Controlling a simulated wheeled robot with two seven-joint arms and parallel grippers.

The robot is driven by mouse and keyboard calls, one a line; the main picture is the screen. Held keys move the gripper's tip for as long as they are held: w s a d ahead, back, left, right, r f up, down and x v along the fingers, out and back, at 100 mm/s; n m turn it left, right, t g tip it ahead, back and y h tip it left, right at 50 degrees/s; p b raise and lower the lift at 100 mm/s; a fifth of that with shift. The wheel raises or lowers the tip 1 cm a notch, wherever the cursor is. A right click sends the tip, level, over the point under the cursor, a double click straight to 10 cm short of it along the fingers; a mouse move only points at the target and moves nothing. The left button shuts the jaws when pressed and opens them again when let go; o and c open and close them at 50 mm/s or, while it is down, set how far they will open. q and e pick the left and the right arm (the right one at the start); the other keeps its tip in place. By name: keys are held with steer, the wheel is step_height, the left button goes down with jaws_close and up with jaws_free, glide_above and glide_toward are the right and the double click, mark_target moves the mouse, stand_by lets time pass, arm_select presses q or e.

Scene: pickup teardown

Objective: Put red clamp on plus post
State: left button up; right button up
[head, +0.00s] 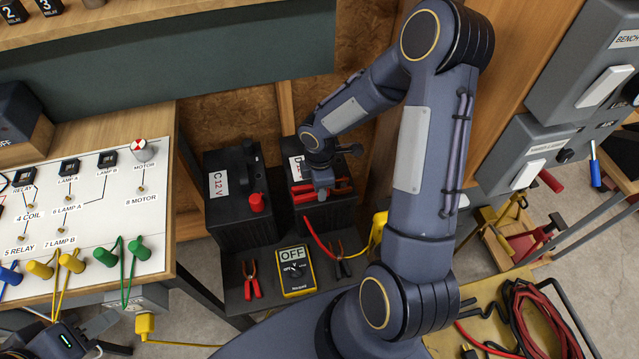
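Long red parts, which look like the red clamp (303,189), lie across the battery top on both sides of the fingertips. The fingertips are small and dark against it, so I cannot tell whether they are shut on it. The plus post of this battery is not clearly distinguishable among the red parts.
Battery C (239,206) with a red cap (257,202) stands to the left. A labelled test panel (100,205) is at left.

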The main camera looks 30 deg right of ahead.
steer(key=o, duration=1.2)
steer(key=shift+r+p, duration=0.4)
steer(key=shift+r, duration=3.55)
steer(key=s+a+r+m+t+y, duration=0.1)
steer(key=s+a+r+m+t, duration=0.1)
steer(key=s+r+m, duration=0.3)
steer(key=s+a+r+m+t+y, duration=0.1)
steer(key=s+a+r+m, duration=0.1)
steer(key=s+r+m, duration=0.3)
steer(key=s+a+r+m+t+y, duration=0.1)
steer(key=s+a+r+m+t, duration=0.1)
steer(key=s+r+m, duration=0.4)
steer(key=shift+s+t+y, duration=0.3)
steer(key=shift+s+y, duration=0.1)
steer(key=shift+s, duration=0.4)
